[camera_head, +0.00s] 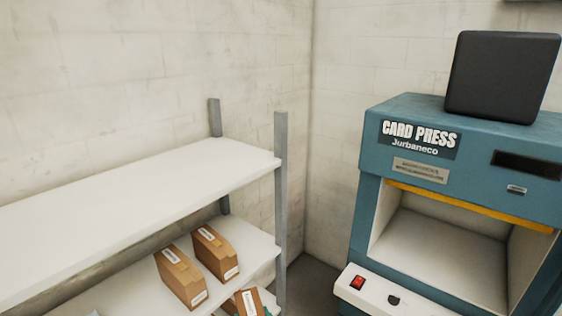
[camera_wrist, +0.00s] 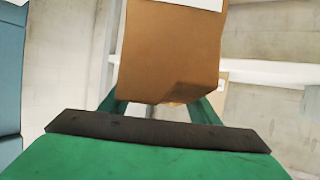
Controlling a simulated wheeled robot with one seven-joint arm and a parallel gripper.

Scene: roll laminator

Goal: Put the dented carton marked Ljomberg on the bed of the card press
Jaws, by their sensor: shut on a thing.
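My gripper (camera_wrist: 158,106) is shut on a brown carton (camera_wrist: 172,50), which fills the upper middle of the wrist view between the green fingers. The carton has a dark, dented-looking patch at its lower right corner and a white label at the top edge, cut off and unreadable. In the head view a tilted carton (camera_head: 249,302) shows at the bottom edge with a bit of green beside it, apparently the held one. The card press (camera_head: 400,190) stands at the right. Its pale bed (camera_head: 440,255) lies inside the open front and looks empty.
Two more labelled cartons, one nearer (camera_head: 180,278) and one farther (camera_head: 215,253), stand on the lower shelf (camera_head: 130,295). The upper shelf (camera_head: 150,195) is bare. A grey post (camera_head: 281,200) stands at the rack's end. A white front panel (camera_head: 385,298) with a red switch juts below the opening.

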